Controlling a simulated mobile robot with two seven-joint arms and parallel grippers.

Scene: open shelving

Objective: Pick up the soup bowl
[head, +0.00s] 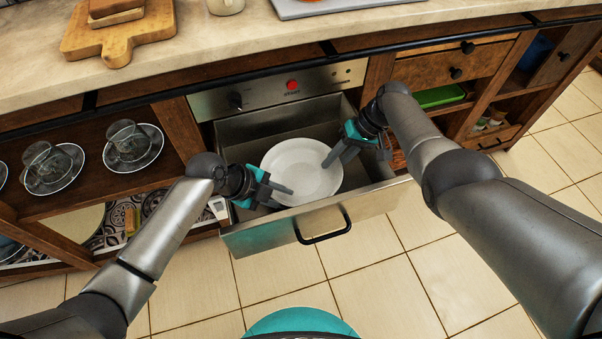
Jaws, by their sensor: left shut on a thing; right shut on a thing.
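A white round soup bowl (301,169) is in the head view, in or just above an open metal drawer (352,208) below the counter. My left gripper (279,196) is at the bowl's lower left rim and is shut on it. My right gripper (334,157) is at the bowl's upper right rim and is shut on it. The fingers cover small parts of the rim. I cannot tell whether the bowl touches the drawer floor.
The drawer's front panel with a black handle (324,228) stands out over the tiled floor. Glass cups on saucers (134,146) sit on the open shelf at left. A wooden cutting board (118,38) lies on the counter (225,45). A green tray (440,96) is on the right shelf.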

